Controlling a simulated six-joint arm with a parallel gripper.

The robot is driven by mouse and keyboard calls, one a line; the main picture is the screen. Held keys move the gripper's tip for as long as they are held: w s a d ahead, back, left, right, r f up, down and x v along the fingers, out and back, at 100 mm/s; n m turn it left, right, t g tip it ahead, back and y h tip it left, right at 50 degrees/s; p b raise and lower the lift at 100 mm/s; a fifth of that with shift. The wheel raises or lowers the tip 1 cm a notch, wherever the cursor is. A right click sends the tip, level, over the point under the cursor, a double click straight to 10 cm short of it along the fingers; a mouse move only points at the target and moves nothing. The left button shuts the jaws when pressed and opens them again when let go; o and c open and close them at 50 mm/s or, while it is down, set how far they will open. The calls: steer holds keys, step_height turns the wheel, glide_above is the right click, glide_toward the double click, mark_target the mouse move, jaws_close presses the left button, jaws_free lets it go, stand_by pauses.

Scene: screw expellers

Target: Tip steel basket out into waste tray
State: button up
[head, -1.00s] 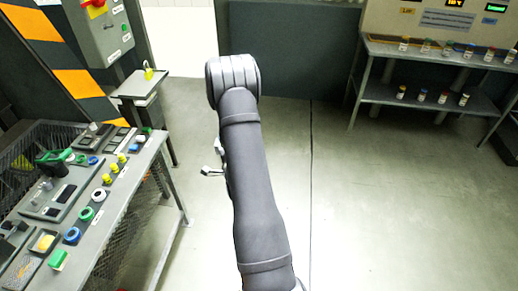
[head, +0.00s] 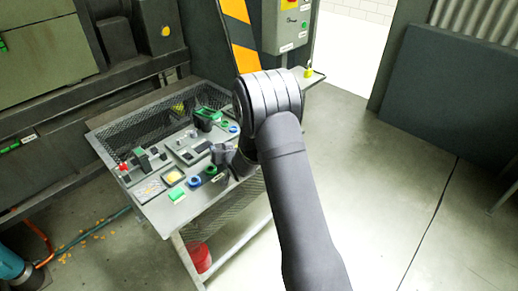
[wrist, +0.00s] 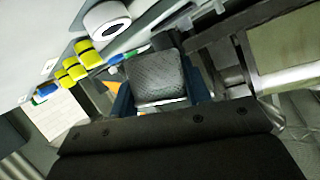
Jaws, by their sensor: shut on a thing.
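My gripper (head: 224,160) is at the right side of the control table in the head view, partly hidden behind my arm. In the wrist view a dark grey textured piece (wrist: 158,76) sits between dark blue sides, and my gripper is shut on it. I cannot tell whether this piece is part of the steel basket. I cannot make out a whole basket or a waste tray in either view.
The control table (head: 152,212) carries buttons, knobs and levers, with mesh at its back and side. A red container (head: 200,257) stands beneath it. A grey control box (head: 287,25) is behind. Open floor (head: 385,200) lies to the right.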

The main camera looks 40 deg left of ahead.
steer(key=s+a+n+g, duration=0.1)
steer(key=s+a+n, duration=0.1)
steer(key=s, duration=0.4)
steer(key=s+a+r+n+g, duration=0.1)
steer(key=s+a+n, duration=0.1)
steer(key=s+a, duration=0.2)
steer(key=s+a+n+g, duration=0.2)
steer(key=s, duration=0.5)
steer(key=shift+s+a+r+n, duration=0.15)
steer(key=shift+s+a+n, duration=0.15)
steer(key=shift+a, duration=0.1)
